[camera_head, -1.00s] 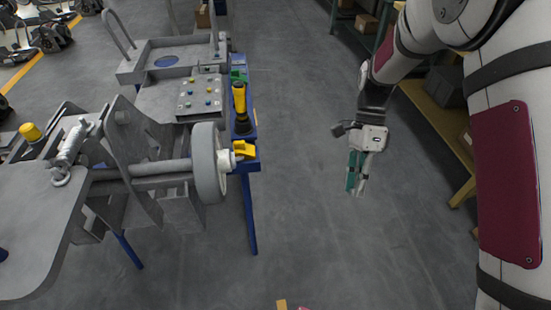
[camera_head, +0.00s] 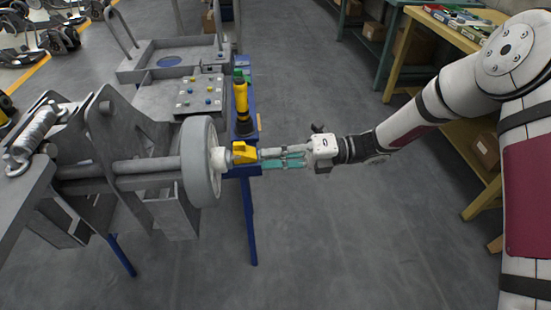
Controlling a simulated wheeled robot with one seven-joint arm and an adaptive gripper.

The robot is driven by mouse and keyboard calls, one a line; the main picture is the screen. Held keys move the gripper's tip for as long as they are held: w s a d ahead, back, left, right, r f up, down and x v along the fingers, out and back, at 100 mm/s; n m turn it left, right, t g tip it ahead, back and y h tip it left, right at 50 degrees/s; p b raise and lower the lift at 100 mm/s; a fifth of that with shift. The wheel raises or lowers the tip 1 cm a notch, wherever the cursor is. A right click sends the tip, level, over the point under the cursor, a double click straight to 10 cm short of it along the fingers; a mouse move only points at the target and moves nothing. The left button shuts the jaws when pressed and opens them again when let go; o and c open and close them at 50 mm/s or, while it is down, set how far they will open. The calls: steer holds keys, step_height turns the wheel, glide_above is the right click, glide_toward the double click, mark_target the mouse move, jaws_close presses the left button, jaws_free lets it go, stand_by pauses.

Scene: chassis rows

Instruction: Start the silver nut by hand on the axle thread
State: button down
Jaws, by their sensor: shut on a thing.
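The axle (camera_head: 130,170) runs through the grey chassis plates to a grey wheel (camera_head: 203,160), with a pale hub (camera_head: 219,160) on its right face. The axle thread cannot be made out. My gripper (camera_head: 262,157), with teal finger pads, lies level to the right of the wheel and points left at the hub. Its tips are close to a yellow block (camera_head: 244,152), which in this view lies between them and the hub. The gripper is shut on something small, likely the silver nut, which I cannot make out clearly. Whether it touches the axle cannot be told.
A yellow-and-black tool (camera_head: 241,104) stands on the blue bench (camera_head: 250,172) behind the wheel. A grey panel with coloured knobs (camera_head: 199,96) lies further back. A yellow-framed shelf (camera_head: 465,118) stands at the right. The floor below my gripper is clear.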

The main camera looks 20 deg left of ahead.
steer(key=x, duration=0.2)
steer(key=shift+s+a, duration=0.25)
steer(key=n+b, duration=0.3)
steer(key=shift+w+f+n, duration=0.15)
steer(key=shift+f+n, duration=0.1)
steer(key=shift+n, duration=0.05)
steer(key=n+b, duration=0.4)
steer(key=b, duration=0.1)
steer(key=shift+r+n, duration=0.1)
steer(key=shift+n, duration=1.1)
steer(key=n+b, duration=0.2)
steer(key=n, duration=0.3)
steer(key=shift+a, duration=0.1)
steer(key=shift+r+p, duration=0.1)
steer(key=shift+p, duration=0.25)
steer(key=shift+p+x, duration=0.6)
steer(key=shift+x, duration=0.65)
steer(key=shift+m+p, duration=1.3)
steer(key=shift+p, duration=0.5)
